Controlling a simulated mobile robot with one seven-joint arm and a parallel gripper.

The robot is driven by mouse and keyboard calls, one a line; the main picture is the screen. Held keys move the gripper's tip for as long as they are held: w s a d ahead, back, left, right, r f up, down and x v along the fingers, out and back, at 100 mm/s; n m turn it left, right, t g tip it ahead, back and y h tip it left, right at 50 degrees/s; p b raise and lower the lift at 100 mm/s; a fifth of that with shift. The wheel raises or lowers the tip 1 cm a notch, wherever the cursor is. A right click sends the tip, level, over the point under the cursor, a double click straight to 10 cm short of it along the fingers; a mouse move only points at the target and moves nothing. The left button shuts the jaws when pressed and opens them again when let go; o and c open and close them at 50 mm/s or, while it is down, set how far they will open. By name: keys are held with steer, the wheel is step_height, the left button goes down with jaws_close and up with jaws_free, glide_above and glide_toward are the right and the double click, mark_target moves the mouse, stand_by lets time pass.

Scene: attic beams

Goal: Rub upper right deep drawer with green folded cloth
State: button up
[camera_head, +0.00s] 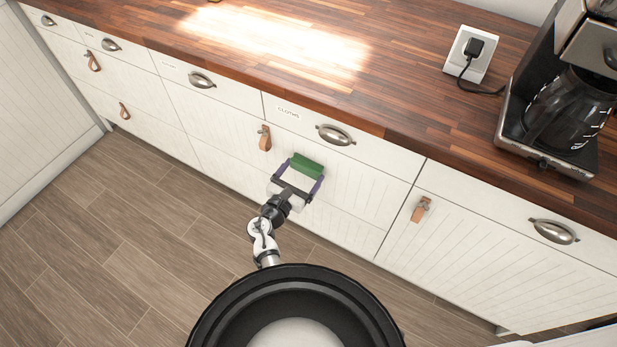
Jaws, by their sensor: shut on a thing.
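My gripper (299,177) is shut on the green folded cloth (307,164) and holds it in front of the white cabinet fronts below the counter. The cloth is at or very close to a white grooved deep drawer front (358,183), below the shallow drawer labelled "CLOTHS" (340,140). I cannot tell whether the cloth touches the front. This deep front has a brown leather pull (265,138) at its upper left, left of my gripper. The drawers look closed. My arm and gripper hide part of the lower front.
The wooden counter (400,70) runs above the drawers. A coffee maker (565,100) and a wall socket with a black plug (472,52) are at the right. Cup handles stick out from the shallow drawers. The wood-look floor (130,220) is clear at left.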

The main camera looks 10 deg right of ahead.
mark_target(293, 164)
steer(key=shift+w+a+b, duration=0.3)
steer(key=shift+w+a, duration=0.85)
steer(key=shift+a, duration=0.4)
steer(key=shift+r+p, duration=0.5)
steer(key=shift+p, duration=0.05)
steer(key=shift+s+d+f+p, duration=0.1)
steer(key=shift+s+d+p, duration=0.5)
steer(key=shift+s+d, duration=0.75)
steer(key=shift+s+d+p, duration=0.2)
steer(key=shift+s+d, duration=0.4)
steer(key=shift+d, duration=0.4)
steer(key=shift+s+d+p, duration=0.25)
steer(key=shift+s+d, duration=0.4)
steer(key=shift+d, duration=0.4)
steer(key=shift+s+d+p, duration=0.2)
steer(key=shift+s+d, duration=0.4)
steer(key=shift+d, duration=0.4)
steer(key=shift+w+a+b, duration=0.2)
steer(key=shift+w+a, duration=0.85)
steer(key=shift+a, duration=0.45)
steer(key=shift+w+a+b, duration=0.2)
steer(key=shift+w+a, duration=0.9)
steer(key=shift+a, duration=0.35)
steer(key=shift+w+a+b, duration=0.2)
steer(key=shift+w+a, duration=0.85)
steer(key=shift+a, duration=0.45)
steer(key=p+v, duration=0.1)
steer(key=v, duration=0.5)
steer(key=shift+p, duration=0.4)
